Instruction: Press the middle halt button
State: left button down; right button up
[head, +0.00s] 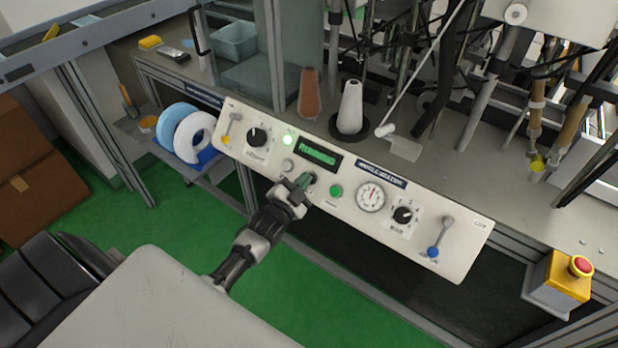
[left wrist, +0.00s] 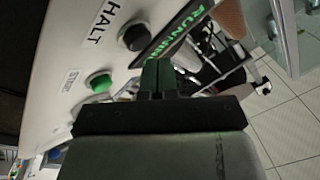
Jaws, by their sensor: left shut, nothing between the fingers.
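The cream control panel (head: 262,165) runs along the machine's front. A black round button (left wrist: 133,37) beside the HALT label (left wrist: 103,24) shows in the left wrist view; in the head view my gripper mostly hides the middle button. A green button (head: 336,191) is to its right and a grey button (head: 287,165) to its left. My right gripper is not in view.
A lit green lamp (head: 287,140), a green-text display (head: 319,153), a gauge (head: 371,197), a dial (head: 403,214) and a blue-tipped lever (head: 433,252) are on the panel. A red emergency button (head: 580,266) on a yellow box stands far right. Spools (head: 350,107) stand behind.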

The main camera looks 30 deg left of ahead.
pick_arm(q)
jog(key=shift+w+f+b, duration=0.3)
jog(key=shift+w+b, duration=0.05)
jog(key=shift+w+f+b, duration=0.25)
jog(key=shift+w+b, duration=0.05)
jog(key=shift+b, duration=0.05)
dwell(0.9)
dwell(0.3)
jog(key=shift+s+r+p, duration=0.55)
jog(key=shift+s+p, duration=0.05)
jog(key=shift+p, duration=0.25)
